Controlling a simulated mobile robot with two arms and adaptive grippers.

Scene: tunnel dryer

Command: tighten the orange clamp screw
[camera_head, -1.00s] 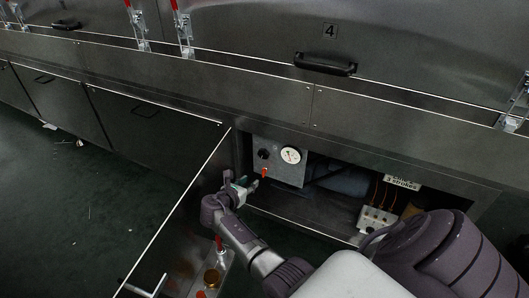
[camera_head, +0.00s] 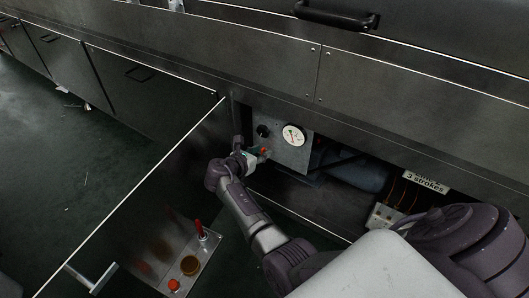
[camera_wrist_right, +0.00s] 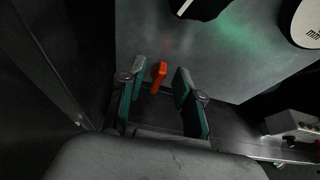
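The orange clamp screw (camera_head: 264,150) sticks out from the lower part of a grey panel (camera_head: 290,155) inside the open cabinet. It also shows in the right wrist view (camera_wrist_right: 158,75), as a small orange tab. My right gripper (camera_head: 253,157) is at the panel, by the screw. In the right wrist view its two green-padded fingers (camera_wrist_right: 160,82) stand apart, one on each side of the screw, with gaps between; neither visibly touches it. My left gripper is in neither view.
A black knob (camera_head: 262,131) and a round gauge (camera_head: 293,135) sit above the screw. The open cabinet door (camera_head: 150,205) stands left of my right arm. A dark cylinder (camera_head: 355,172) is right of the panel.

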